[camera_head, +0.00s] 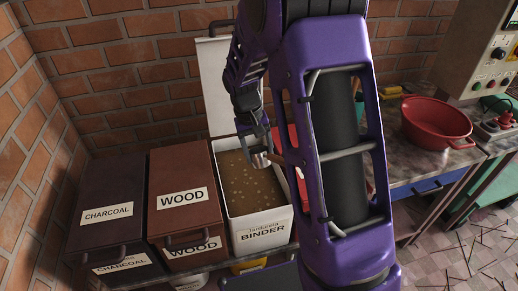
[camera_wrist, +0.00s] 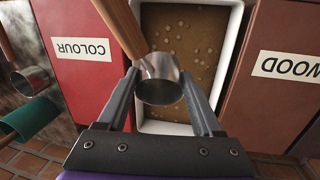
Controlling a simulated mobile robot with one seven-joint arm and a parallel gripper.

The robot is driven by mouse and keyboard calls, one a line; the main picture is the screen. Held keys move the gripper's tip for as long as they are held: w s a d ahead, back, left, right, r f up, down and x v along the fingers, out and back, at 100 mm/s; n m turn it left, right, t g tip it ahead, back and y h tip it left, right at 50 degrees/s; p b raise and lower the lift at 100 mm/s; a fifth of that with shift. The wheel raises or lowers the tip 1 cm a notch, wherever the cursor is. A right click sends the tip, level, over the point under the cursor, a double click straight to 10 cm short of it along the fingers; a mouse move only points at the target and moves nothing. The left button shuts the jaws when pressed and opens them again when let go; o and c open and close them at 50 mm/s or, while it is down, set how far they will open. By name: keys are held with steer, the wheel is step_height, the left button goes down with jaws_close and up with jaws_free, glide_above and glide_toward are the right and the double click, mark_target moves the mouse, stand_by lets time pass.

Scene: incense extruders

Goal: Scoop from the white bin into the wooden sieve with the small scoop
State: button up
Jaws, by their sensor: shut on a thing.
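The white bin (camera_head: 262,238), labelled BINDER, stands with its lid up and holds brown material with pale lumps. It also shows in the wrist view (camera_wrist: 238,20). My gripper (camera_head: 257,140) is over the bin's right side. It is shut on the small scoop (camera_head: 259,160), a metal cup with a wooden handle. In the wrist view the scoop's cup (camera_wrist: 160,80) sits between the fingers of my gripper (camera_wrist: 163,95), above the brown material. The cup's inside looks grey, and I cannot tell if it holds anything. No wooden sieve is visible in either view.
The closed WOOD bin (camera_head: 184,180) and CHARCOAL bin (camera_head: 104,205) stand left of the white bin. A red COLOUR bin (camera_wrist: 85,75) adjoins its other side. Another metal scoop (camera_wrist: 30,80) and a teal scoop (camera_wrist: 30,120) lie beyond. A red basin (camera_head: 436,122) sits on the right-hand table.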

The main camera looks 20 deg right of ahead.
steer(key=w+a+f+g+b, duration=0.1)
steer(key=w+f+b, duration=0.2)
steer(key=f, duration=0.6)
steer(key=w+a+f+g+b, duration=0.1)
steer(key=w+f+g+b, duration=0.2)
steer(key=f, duration=0.7)
steer(key=w+a+t+b, duration=0.2)
steer(key=w+t+b, duration=0.15)
steer(key=w, duration=0.25)
steer(key=s+d+r+t, duration=0.1)
steer(key=s+r, duration=0.2)
steer(key=r, duration=0.2)
steer(key=s+d+r+t+y, duration=0.1)
steer(key=s+r+t, duration=0.1)
steer(key=r, duration=0.4)
steer(key=s+d+r+t, duration=0.1)
steer(key=s+r+t, duration=0.1)
steer(key=s+r, duration=0.2)
steer(key=shift+s+r+t+b, duration=0.1)
steer(key=shift+r+t+b, duration=0.2)
steer(key=shift+r, duration=0.4)
steer(key=shift+s+d+r+y, duration=0.2)
steer(key=shift+s+r, duration=0.1)
steer(key=shift+s, duration=0.25)
steer(key=shift+s+d+r+y, duration=0.15)
steer(key=shift+s+r, duration=0.15)
steer(key=shift+s, duration=0.2)
